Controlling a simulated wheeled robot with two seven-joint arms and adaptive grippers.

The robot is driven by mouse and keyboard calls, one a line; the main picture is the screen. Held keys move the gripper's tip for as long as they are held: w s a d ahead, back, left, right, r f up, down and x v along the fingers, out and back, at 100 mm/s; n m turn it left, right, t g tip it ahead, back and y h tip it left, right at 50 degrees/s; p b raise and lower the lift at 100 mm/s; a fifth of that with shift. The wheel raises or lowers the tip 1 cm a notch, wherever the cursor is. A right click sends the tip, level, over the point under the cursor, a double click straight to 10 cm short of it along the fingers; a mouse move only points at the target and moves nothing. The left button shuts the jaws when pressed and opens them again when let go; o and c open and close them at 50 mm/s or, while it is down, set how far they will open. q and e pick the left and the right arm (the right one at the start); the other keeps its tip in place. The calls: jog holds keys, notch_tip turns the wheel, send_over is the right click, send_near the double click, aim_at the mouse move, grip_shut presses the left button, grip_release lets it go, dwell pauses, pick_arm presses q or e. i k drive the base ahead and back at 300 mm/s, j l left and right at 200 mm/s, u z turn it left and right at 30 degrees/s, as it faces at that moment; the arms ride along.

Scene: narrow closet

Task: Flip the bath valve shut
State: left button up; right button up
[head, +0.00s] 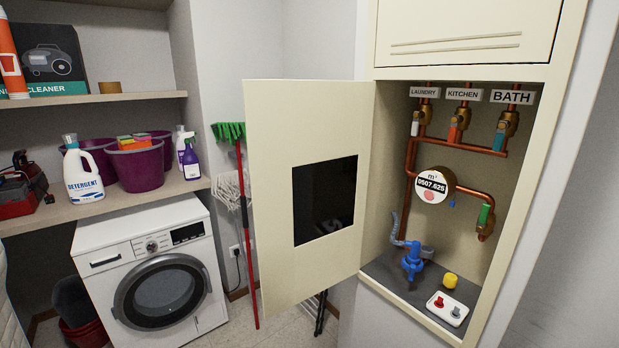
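The bath valve (508,122) is a brass valve at the upper right inside the open wall cabinet, below the white BATH label (513,97). Its blue handle (499,141) hangs down, roughly in line with the vertical copper pipe. To its left are the kitchen valve with an orange-red handle (453,135) and the laundry valve with a whitish handle (415,128). Both of those handles also hang down. Neither of my grippers is in view.
The cabinet door (270,190) stands open to the left, with a dark window. A washing machine (150,270) stands left.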

aim_at(502, 126)
jog(key=i+j+z, duration=0.3)
jog(key=j+z, duration=0.15)
jog(key=i+j+z, duration=0.2)
jog(key=j+z, duration=0.25)
jog(key=j, duration=0.2)
jog(key=i+j+z, duration=0.1)
jog(key=j+z, duration=0.35)
jog(key=j, duration=0.2)
jog(key=j+z, duration=0.4)
jog(key=j, duration=0.25)
jog(key=k+j+z, duration=0.1)
jog(key=j+z, duration=0.35)
jog(key=j, duration=0.2)
jog(key=i+j+z, duration=0.2)
jog(key=k+l, duration=0.05)
jog(key=k, duration=0.05)
